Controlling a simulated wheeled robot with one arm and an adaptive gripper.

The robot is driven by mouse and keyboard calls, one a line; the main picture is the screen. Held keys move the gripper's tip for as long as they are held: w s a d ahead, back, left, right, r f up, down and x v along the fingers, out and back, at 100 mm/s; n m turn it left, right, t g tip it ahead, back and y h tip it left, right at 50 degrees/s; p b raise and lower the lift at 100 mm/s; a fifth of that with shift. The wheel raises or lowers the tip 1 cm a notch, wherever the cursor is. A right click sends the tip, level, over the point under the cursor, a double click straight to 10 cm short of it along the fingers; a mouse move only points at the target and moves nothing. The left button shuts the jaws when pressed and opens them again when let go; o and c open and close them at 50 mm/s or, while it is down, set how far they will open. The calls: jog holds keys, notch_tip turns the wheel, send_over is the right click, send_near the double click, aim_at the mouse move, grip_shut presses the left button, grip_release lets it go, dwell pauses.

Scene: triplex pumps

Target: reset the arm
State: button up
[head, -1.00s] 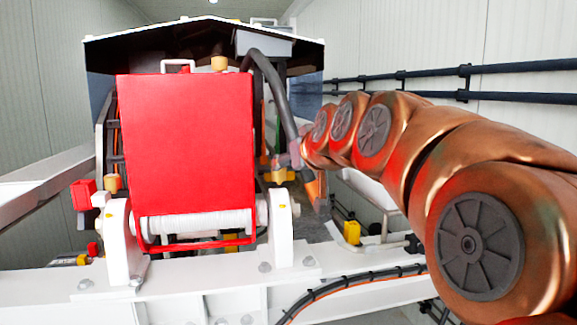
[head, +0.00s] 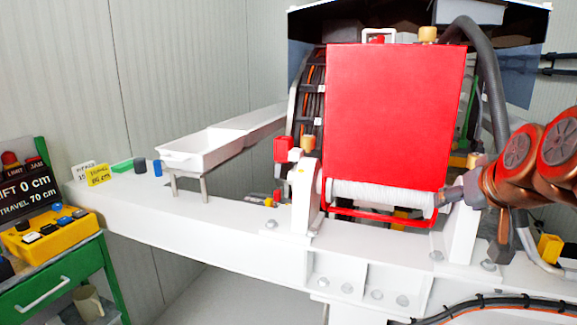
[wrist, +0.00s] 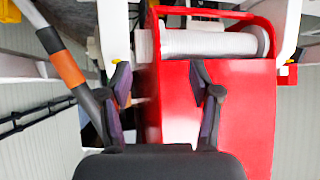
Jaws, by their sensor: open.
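My arm (head: 512,160) is copper-coloured and comes in from the right edge in the head view, beside the red cover. My gripper (wrist: 160,80) shows in the wrist view with its two dark fingers apart and nothing between them. Behind the fingers lie the red cover (wrist: 245,110) and the white roller (wrist: 210,43). In the head view the red cover (head: 385,115) stands upright over the white roller (head: 380,196). The gripper's fingers cannot be made out clearly in the head view.
A thick dark hose (head: 490,75) curves down close to my arm. A white beam (head: 240,235) crosses in front. At left are a white tray (head: 190,160), a yellow control box (head: 50,235) and a green cabinet (head: 60,280). A wall (head: 190,60) stands behind.

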jog(key=s+a+f+n+g+y+p, duration=0.25)
jog(key=s+a+f+g, duration=0.35)
jog(key=s+a+f, duration=0.65)
jog(key=s+a+f+g+p, duration=0.1)
jog(key=s+f+g, duration=0.5)
jog(key=s, duration=0.8)
notch_tip(320, 180, down, 3)
jog(key=shift+s+a+h+p, duration=0.2)
jog(key=shift+h+p, duration=0.25)
jog(key=shift+p, duration=0.45)
